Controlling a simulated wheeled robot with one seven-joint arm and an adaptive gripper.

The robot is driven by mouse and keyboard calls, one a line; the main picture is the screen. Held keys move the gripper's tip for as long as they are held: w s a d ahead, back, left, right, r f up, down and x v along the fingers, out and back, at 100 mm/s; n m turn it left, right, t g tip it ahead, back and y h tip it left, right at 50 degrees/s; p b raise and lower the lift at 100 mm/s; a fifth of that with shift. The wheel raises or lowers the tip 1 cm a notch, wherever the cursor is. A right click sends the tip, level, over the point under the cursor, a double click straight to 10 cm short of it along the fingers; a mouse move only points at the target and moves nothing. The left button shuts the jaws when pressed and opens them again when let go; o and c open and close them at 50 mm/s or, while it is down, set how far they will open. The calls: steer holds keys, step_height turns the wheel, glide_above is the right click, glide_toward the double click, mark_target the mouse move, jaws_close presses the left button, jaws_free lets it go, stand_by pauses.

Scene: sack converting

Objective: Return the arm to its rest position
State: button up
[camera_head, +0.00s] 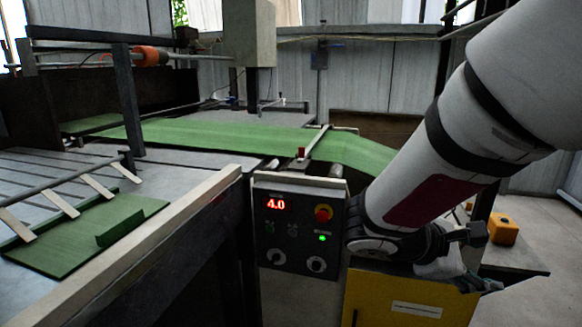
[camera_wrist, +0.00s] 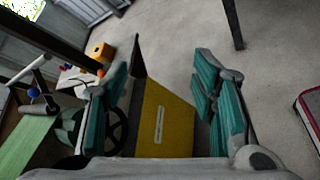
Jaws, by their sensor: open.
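My arm comes in from the upper right in the head view, and my gripper (camera_head: 468,262) is at its lower end, in front of the yellow cabinet and right of the control panel. In the wrist view my gripper (camera_wrist: 165,90) shows two teal-padded fingers spread wide apart with nothing held between them. The yellow cabinet (camera_wrist: 166,122) appears behind the gap between the fingers. It also shows in the head view (camera_head: 400,300), below my gripper.
The control panel (camera_head: 298,228) reads 4.0, with a red knob and a lit green lamp. A green sheet (camera_head: 250,137) runs across the machine. A yellow-orange box (camera_head: 503,228) stands on a bench at right. Grey floor (camera_wrist: 180,35) is open beyond the cabinet.

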steer(key=s+a+m+g+y, duration=0.1)
steer(key=s+m+g+y, duration=0.2)
steer(key=s+m+y, duration=0.75)
steer(key=s+a+m+t+y, duration=0.2)
steer(key=s+a, duration=0.9)
steer(key=s, duration=0.1)
step_height(320, 180, up, 15)
steer(key=t+p, duration=0.2)
steer(key=p, duration=1.1)
steer(key=shift+t, duration=0.4)
steer(key=shift+d+r, duration=0.1)
